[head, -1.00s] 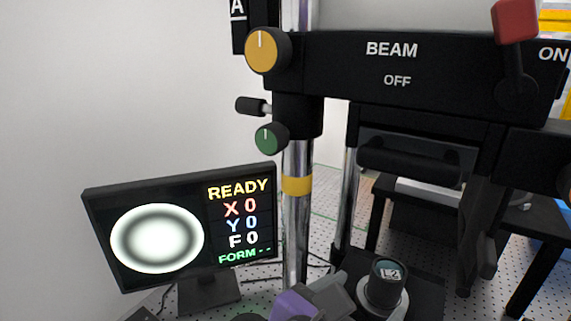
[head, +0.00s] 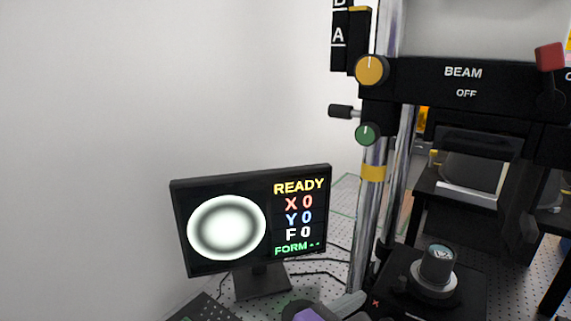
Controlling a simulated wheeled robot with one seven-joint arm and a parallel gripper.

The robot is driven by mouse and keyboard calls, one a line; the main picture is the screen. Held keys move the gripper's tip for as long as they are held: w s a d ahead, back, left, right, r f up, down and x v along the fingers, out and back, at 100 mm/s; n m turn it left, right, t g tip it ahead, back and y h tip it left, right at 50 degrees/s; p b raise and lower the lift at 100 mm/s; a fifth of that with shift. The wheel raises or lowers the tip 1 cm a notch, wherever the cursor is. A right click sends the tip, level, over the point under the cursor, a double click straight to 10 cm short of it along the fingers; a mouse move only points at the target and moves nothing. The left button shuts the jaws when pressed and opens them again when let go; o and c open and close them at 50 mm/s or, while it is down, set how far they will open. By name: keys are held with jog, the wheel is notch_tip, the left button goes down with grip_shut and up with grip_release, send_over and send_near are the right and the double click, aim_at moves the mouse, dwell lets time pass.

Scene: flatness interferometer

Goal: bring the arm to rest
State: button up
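My gripper cannot be made out in the head view. A purple and grey piece (head: 309,315) shows at the bottom edge, mostly cut off; I cannot tell whether it is part of my arm. To its right, a dark cylinder with a pale-marked top (head: 437,264) stands upright on a base on the instrument's black stage. Nothing is seen holding it.
The monitor (head: 252,220) shows a ring pattern, READY, zeros for X, Y and F, and FORM with dashes. The black beam housing (head: 463,94) has a red-tipped lever (head: 549,57) and yellow (head: 371,70) and green (head: 367,134) knobs. A chrome post (head: 368,215) stands below.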

jog(key=w+a+r+m+t+y, duration=0.2)
jog(key=w+a+r+m+t, duration=0.1)
jog(key=w+a+r+t, duration=0.15)
jog(key=w+a+f+m+t+y, duration=0.2)
jog(key=a+f+m+t+y, duration=0.1)
jog(key=a+t+y, duration=0.25)
jog(key=s+d+f+m+g+y+b, duration=0.15)
jog(key=s+d+f+m+y, duration=0.25)
jog(key=s+f+m+y, duration=0.55)
jog(key=s+d+f+m+g+h, duration=0.1)
jog(key=s+d+f+m+h, duration=0.1)
jog(key=s, duration=0.6)
jog(key=s+d+f+m+g+h+b, duration=0.1)
jog(key=s+d+f+m+h, duration=0.1)
jog(key=s+d+f+m, duration=0.3)
jog(key=s+d+f+m+g+h+b, duration=0.1)
jog(key=s+d+f+m+h, duration=0.2)
jog(key=s+d+f, duration=0.4)
jog(key=s, duration=0.3)
jog(key=shift+s+f, duration=0.35)
jog(key=shift+s, duration=0.05)
jog(key=shift+m, duration=0.25)
